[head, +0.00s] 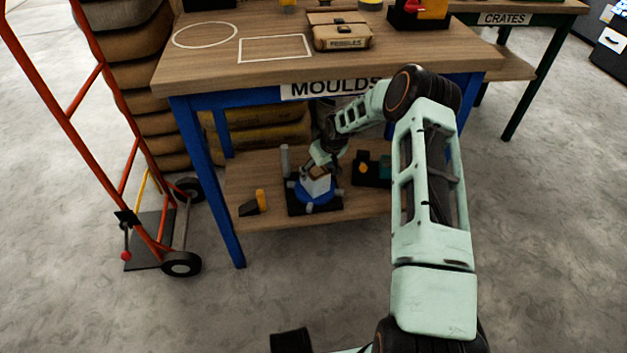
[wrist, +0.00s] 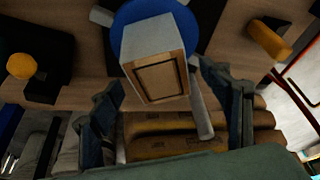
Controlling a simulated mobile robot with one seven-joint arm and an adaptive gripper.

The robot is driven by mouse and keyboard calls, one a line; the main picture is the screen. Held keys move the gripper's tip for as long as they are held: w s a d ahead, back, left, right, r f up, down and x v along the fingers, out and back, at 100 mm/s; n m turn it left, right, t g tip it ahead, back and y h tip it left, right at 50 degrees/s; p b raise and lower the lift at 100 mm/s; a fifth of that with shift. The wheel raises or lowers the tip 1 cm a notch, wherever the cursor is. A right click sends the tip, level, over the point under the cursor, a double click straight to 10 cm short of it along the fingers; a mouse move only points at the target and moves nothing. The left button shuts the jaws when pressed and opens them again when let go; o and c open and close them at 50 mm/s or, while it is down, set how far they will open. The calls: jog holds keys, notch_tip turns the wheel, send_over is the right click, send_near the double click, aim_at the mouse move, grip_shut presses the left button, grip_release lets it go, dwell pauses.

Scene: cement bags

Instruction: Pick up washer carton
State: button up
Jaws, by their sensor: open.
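The washer carton (head: 317,186) is a small box with pale sides and a tan top. It stands on a round blue turntable (head: 318,198) on the lower shelf of the bench. In the wrist view the carton (wrist: 156,62) shows a tan face with a dark square outline, with the blue disc (wrist: 122,38) behind it. My gripper (head: 318,165) is just above the carton, under the bench top. In the wrist view my gripper (wrist: 166,92) is open, with one finger on each side of the carton's near end. I cannot tell whether either finger touches it.
The bench top (head: 200,75) overhangs the shelf (head: 240,178). A wedge with an orange part (head: 258,203) lies left of the turntable; a dark item (head: 370,170) stands right. Grey posts (head: 285,160) surround the disc. Bags (head: 265,135) lie behind. A hand truck (head: 150,235) stands left.

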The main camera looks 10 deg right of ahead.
aim_at(316, 171)
jog(key=b+x, duration=0.2)
jog(key=x, duration=0.2)
jog(key=shift+w+f, duration=0.15)
jog(key=shift+f, duration=0.2)
jog(key=shift+r, duration=0.1)
jog(key=c, duration=1.6)
jog(key=shift+r, duration=0.1)
